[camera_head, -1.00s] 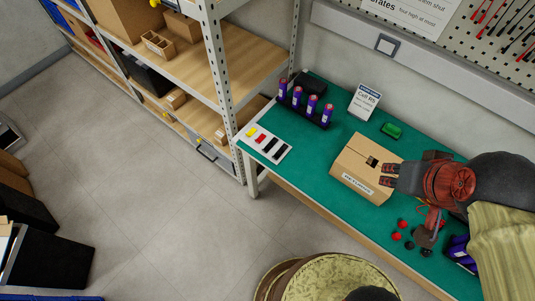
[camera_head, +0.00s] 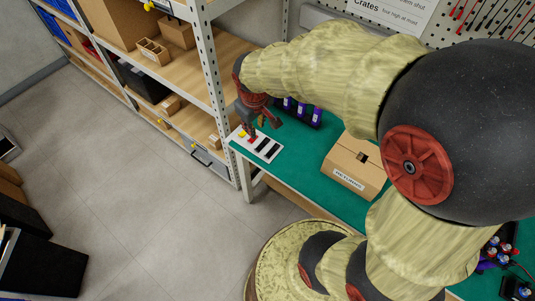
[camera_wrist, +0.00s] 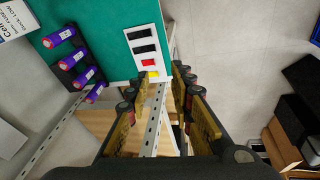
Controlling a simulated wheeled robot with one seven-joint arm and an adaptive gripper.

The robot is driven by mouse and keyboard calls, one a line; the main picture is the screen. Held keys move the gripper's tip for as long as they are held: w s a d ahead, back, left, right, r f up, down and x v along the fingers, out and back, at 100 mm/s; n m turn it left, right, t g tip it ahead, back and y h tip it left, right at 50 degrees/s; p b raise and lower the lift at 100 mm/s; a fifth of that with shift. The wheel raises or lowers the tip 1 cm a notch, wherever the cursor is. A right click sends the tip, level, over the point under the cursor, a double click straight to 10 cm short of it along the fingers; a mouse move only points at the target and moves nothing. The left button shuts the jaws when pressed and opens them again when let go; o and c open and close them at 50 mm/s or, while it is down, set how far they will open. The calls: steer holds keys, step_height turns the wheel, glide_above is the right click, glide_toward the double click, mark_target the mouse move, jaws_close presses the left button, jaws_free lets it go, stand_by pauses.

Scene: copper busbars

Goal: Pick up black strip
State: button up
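Two black strips (camera_head: 268,149) lie side by side on a white board (camera_head: 250,150) at the left end of the green table. A yellow strip (camera_head: 242,133) lies on the same board. In the wrist view the black strips (camera_wrist: 143,40) are at the far end of the board, with a red strip (camera_wrist: 148,63) and the yellow strip nearer to me. My gripper (camera_head: 262,119) hangs above the board at its yellow and red end. In the wrist view its fingers (camera_wrist: 155,92) are apart with nothing between them. The red strip is mostly hidden in the head view.
A row of purple cells (camera_head: 302,110) stands in a black holder close behind the board. A cardboard box (camera_head: 354,166) is on the table to the right. A metal shelf post (camera_head: 211,95) rises close to the left of my gripper.

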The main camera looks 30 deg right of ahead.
steer(key=w+d+f+n+g, duration=0.1)
steer(key=w+d+f, duration=0.2)
steer(key=f, duration=0.8)
steer(key=n+g+b, duration=0.1)
steer(key=b, duration=0.1)
glide_above(268, 157)
steer(key=a, duration=0.1)
step_height(268, 157, down, 13)
steer(key=shift+s+r, duration=0.1)
steer(key=shift+s, duration=0.05)
steer(key=shift+d+f+b, duration=0.2)
steer(key=shift+f+b, duration=0.25)
steer(key=shift+f, duration=0.75)
steer(key=shift+d+f+b, duration=0.15)
steer(key=shift+f+b, duration=0.3)
steer(key=shift+f, duration=0.7)
steer(key=shift+c, duration=1.4)
jaws_close()
